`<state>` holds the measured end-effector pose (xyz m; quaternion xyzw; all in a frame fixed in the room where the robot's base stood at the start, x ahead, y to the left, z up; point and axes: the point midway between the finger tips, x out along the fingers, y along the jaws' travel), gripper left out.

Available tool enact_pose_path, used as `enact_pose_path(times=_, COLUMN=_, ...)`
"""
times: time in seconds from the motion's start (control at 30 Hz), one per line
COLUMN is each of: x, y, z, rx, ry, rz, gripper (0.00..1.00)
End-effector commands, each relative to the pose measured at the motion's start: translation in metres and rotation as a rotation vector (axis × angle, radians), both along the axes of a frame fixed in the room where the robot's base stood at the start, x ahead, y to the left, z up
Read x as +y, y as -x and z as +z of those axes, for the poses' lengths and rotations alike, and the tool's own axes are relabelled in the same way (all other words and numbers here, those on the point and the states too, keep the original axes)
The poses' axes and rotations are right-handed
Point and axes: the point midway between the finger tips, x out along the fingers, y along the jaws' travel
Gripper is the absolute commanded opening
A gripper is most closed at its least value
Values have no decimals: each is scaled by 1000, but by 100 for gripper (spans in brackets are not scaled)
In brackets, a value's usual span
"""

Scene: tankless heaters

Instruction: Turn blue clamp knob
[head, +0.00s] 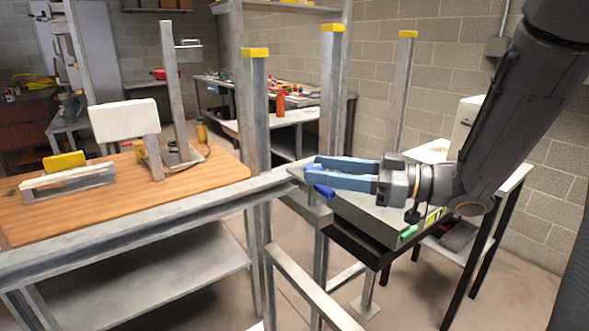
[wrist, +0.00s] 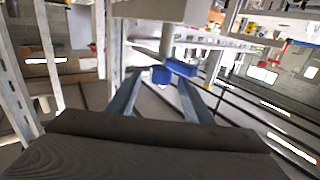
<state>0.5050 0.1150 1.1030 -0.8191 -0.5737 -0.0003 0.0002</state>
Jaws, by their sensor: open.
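The blue clamp knob (head: 322,190) shows in the head view as a dark blue piece by the frame rail, just below my fingertips and partly hidden by them. In the wrist view the blue knob (wrist: 160,75) appears between the far ends of my fingers, with a blue bar-like part (wrist: 181,67) at its upper right and a grey post above. My gripper (head: 312,170) reaches left with two blue-grey fingers apart. In the wrist view my gripper (wrist: 160,83) is open around the knob's outline. I cannot tell whether either finger touches it.
A steel frame with yellow-capped posts (head: 255,110) stands beside the knob. A wooden-topped bench (head: 190,185) is at left. A grey-topped table (head: 375,215) with a green marker (head: 409,232) lies below my arm. A cluttered workbench (head: 300,115) stands behind.

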Motion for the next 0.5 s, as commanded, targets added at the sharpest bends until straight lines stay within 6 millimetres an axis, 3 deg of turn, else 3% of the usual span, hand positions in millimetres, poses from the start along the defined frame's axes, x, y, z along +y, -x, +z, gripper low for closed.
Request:
enact_pose_path(times=0.3, x=43, y=-14, z=1, rx=2, ry=-1, rz=2, gripper=46)
enact_pose_path(times=0.5, x=58, y=-21, z=1, rx=0, ry=0, rz=-2, gripper=46)
